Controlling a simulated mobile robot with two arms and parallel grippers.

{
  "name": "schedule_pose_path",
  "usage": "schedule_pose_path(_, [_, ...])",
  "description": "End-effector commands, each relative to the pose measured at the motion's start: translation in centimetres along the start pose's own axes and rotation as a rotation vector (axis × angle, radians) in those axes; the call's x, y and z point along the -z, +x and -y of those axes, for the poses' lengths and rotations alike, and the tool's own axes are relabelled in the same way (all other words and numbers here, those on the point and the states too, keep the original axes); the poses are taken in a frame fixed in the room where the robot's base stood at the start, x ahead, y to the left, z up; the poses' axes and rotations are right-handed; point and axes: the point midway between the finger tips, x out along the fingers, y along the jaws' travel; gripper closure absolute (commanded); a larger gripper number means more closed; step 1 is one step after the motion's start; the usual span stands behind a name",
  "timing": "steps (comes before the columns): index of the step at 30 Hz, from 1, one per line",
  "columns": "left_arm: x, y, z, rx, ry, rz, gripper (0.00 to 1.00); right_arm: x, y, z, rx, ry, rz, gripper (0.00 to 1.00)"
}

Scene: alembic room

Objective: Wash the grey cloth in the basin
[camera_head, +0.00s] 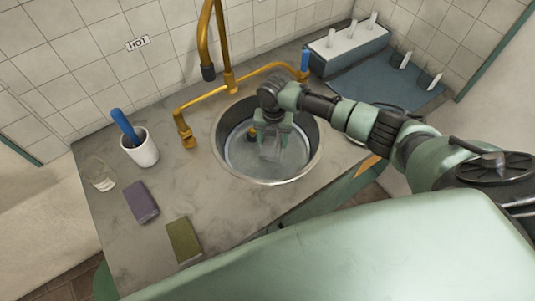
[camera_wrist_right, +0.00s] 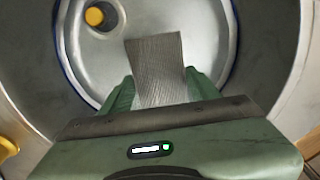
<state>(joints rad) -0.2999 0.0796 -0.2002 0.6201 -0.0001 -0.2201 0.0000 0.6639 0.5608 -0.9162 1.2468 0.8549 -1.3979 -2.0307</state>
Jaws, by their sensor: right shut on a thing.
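The grey cloth (camera_wrist_right: 156,66) is between the fingers of my right gripper (camera_wrist_right: 160,90), which is shut on it. In the head view the right gripper (camera_head: 273,138) points down into the round metal basin (camera_head: 230,124), and the cloth (camera_head: 271,153) hangs below the fingers inside it. The basin also shows in the wrist view (camera_wrist_right: 200,30), with a yellow round piece (camera_wrist_right: 95,16) in a hole in its floor. Whether the cloth touches the basin floor is unclear. My left gripper is not in view.
A brass tap (camera_head: 228,75) stands behind the basin. On the counter (camera_head: 165,170) at left are a white cup (camera_head: 142,152) with a blue-handled thing, a clear glass (camera_head: 101,176), a purple block (camera_head: 141,202) and a green block (camera_head: 184,240). A white rack (camera_head: 348,47) stands back right.

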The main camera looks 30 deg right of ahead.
Motion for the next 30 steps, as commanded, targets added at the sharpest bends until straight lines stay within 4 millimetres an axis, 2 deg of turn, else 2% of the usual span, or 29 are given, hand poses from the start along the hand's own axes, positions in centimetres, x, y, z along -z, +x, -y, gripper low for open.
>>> schedule_pose_path(11, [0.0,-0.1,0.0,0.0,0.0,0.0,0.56,0.0,-0.2,0.0,0.0,0.0,0.0,0.71])
schedule_pose_path(30, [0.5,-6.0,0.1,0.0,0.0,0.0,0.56,0.0,-6.6,0.0,0.0,0.0,0.0,0.71])
